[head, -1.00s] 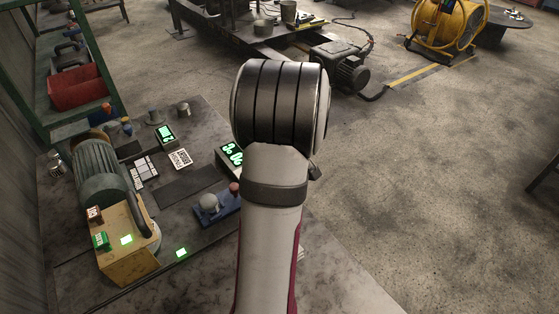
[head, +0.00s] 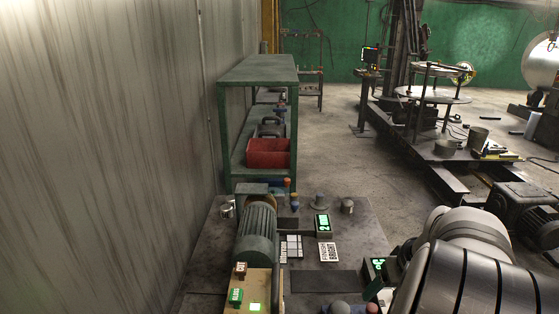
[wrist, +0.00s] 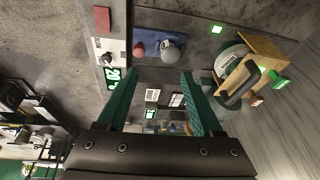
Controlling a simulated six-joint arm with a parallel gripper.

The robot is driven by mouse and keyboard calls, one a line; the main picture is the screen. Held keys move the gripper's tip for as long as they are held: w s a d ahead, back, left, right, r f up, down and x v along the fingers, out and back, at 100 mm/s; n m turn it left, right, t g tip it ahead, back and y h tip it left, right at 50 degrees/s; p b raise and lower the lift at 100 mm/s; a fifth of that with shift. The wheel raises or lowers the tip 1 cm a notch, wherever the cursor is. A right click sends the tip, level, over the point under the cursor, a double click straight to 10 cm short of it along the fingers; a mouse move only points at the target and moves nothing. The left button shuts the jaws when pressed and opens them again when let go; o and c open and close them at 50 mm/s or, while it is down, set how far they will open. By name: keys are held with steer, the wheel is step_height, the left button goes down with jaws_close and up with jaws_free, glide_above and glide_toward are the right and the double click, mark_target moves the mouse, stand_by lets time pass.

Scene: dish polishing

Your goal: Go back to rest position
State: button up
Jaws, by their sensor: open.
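My gripper (wrist: 158,76) shows in the wrist view with its two green fingers spread apart and nothing between them. It is above the workbench (head: 350,238), with the bench things seen beyond the fingers. In the head view my arm fills the lower right corner, and the gripper is not clearly seen there.
On the bench are a grey motor (head: 257,232) with a wooden box, lit green displays (head: 322,224) and a printed card (head: 327,251). A blue holder (wrist: 190,22) carries two round knobs. A green shelf (head: 258,70) holds a red bin (head: 268,153). A wall rises at left.

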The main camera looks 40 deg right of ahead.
steer(key=w+a+r+n+y, duration=0.1)
steer(key=w+a, duration=0.2)
steer(key=a, duration=0.6)
steer(key=w+a+r+n+g+y, duration=0.15)
steer(key=w+a, duration=0.25)
steer(key=a, duration=0.4)
steer(key=w+a+r+t+y, duration=0.1)
steer(key=w+a, duration=0.2)
steer(key=a, duration=0.6)
steer(key=s+a+f+g, duration=0.3)
steer(key=s+a, duration=0.7)
steer(key=a, duration=0.2)
steer(key=shift+s+a+f, duration=0.2)
steer(key=shift+s+a, duration=0.05)
steer(key=shift+a, duration=0.1)
